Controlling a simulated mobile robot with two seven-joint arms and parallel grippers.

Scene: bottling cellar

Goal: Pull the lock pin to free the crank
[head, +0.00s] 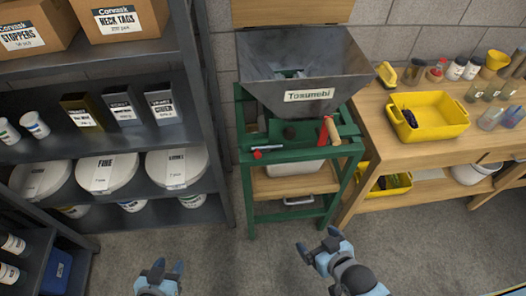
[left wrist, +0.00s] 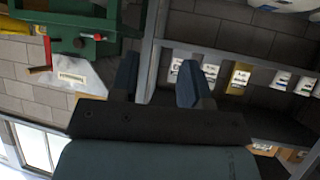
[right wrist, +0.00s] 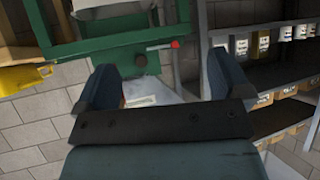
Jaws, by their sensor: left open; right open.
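The green-framed mill (head: 247,180) stands against the wall with a grey hopper (head: 308,97) labelled "Tosumebi". The crank (head: 326,131), a red arm with a wooden grip, is at the right of its front. A red-tipped lock pin (head: 258,154) lies along the left of the front rail; the right wrist view also shows its red end (right wrist: 175,43). How deep the pin sits is too small to tell. My right gripper (head: 318,242) is open and empty, in front of the mill and below it in the picture. My left gripper (head: 167,267) is open and empty, lower left, apart from everything.
A dark shelf rack (head: 215,130) with tubs and boxes stands close on the left of the mill. A wooden bench (head: 370,152) with a yellow bin (head: 440,128) stands on the right. A light tub sits under the mill's top. The floor (head: 240,255) in front is clear.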

